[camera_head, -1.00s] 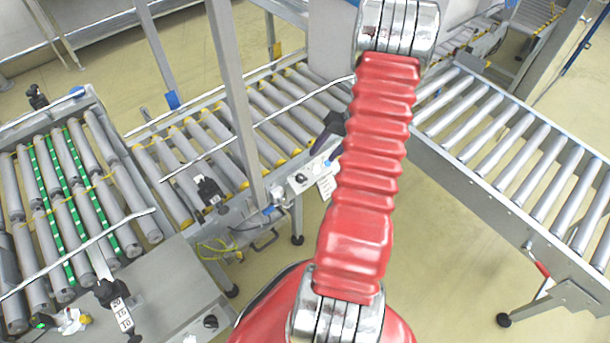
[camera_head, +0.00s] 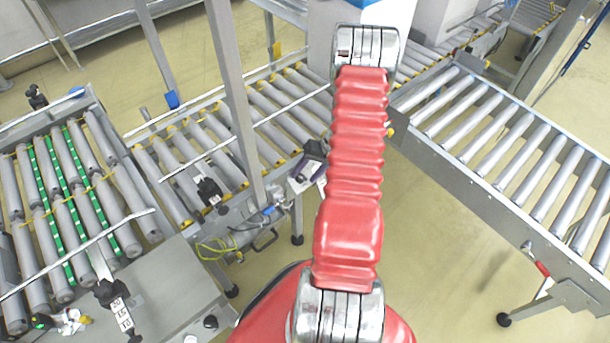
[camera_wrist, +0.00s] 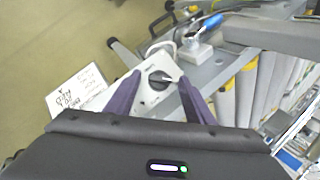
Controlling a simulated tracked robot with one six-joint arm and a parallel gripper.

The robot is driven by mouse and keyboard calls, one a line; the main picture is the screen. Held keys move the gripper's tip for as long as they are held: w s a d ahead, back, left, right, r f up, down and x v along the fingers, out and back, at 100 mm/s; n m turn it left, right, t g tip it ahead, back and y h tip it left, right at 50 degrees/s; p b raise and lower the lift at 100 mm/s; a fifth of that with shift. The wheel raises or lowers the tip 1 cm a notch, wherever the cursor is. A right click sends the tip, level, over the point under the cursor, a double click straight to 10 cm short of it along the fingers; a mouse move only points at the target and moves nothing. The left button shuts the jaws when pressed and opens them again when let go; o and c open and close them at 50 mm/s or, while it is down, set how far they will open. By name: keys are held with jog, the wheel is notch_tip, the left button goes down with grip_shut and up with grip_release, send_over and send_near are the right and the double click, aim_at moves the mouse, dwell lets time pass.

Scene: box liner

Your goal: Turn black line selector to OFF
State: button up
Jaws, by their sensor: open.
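The black line selector (camera_wrist: 158,80) is a round knob on a small light grey panel (camera_wrist: 152,103), seen in the wrist view between my two purple fingers. My gripper (camera_wrist: 160,88) is open, with one finger on each side of the knob. I cannot tell whether the fingers touch the knob. The labels by the knob are too blurred to read.
A white paper label (camera_wrist: 78,93) hangs left of the panel. A blue-handled switch (camera_wrist: 203,32) sits on a grey box behind it. Conveyor rollers (camera_wrist: 245,95) lie to the right. A metal post (camera_head: 236,100) stands left of my arm in the head view.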

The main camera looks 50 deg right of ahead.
jog(key=shift+w+a+f, duration=0.1)
jog(key=shift+f, duration=0.25)
jog(key=c, duration=0.9)
jog(key=shift+a, duration=0.15)
jog(key=shift+c, duration=0.7)
